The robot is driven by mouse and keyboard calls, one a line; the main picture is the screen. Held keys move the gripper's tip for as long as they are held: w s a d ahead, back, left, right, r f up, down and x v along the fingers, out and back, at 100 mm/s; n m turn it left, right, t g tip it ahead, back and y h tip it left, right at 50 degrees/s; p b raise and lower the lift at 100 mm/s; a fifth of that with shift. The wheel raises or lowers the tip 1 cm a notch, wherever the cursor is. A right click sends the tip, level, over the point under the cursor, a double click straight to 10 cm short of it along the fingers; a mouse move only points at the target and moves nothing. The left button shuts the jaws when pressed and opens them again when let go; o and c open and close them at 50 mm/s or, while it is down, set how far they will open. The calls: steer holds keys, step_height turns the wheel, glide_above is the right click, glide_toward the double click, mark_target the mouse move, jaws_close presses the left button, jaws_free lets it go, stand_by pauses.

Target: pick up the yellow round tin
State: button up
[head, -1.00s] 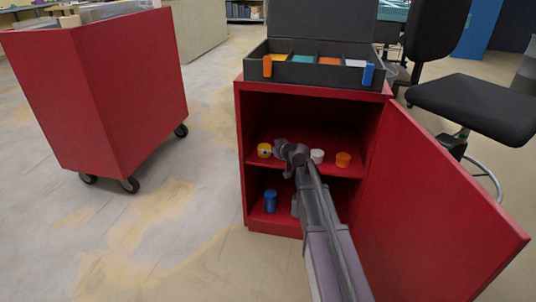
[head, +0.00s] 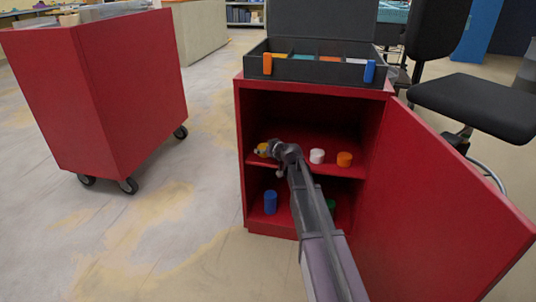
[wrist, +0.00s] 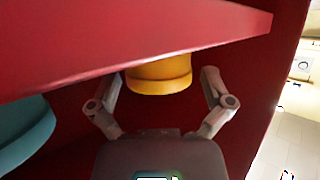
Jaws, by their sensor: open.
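The yellow round tin (head: 262,150) stands on the cabinet's middle shelf near its left side, partly hidden by my gripper (head: 270,150) in the head view. In the wrist view, which looks upside down, the yellow tin (wrist: 158,74) shows between the spread fingers of my gripper (wrist: 161,80). The fingers are open, one on either side of the tin, with visible gaps; I cannot tell how far they reach around it. Part of the tin is hidden by the shelf edge (wrist: 130,55).
A teal tin (wrist: 24,138) is close beside the gripper. White (head: 317,156) and orange (head: 344,159) tins stand further right on the shelf. A blue tin (head: 270,202) and a partly hidden green one are below. The red door (head: 440,200) stands open at right.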

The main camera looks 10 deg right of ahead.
steer(key=shift+w+a+f, duration=0.1)
steer(key=shift+w, duration=0.15)
stand_by(0.3)
steer(key=c, duration=1.1)
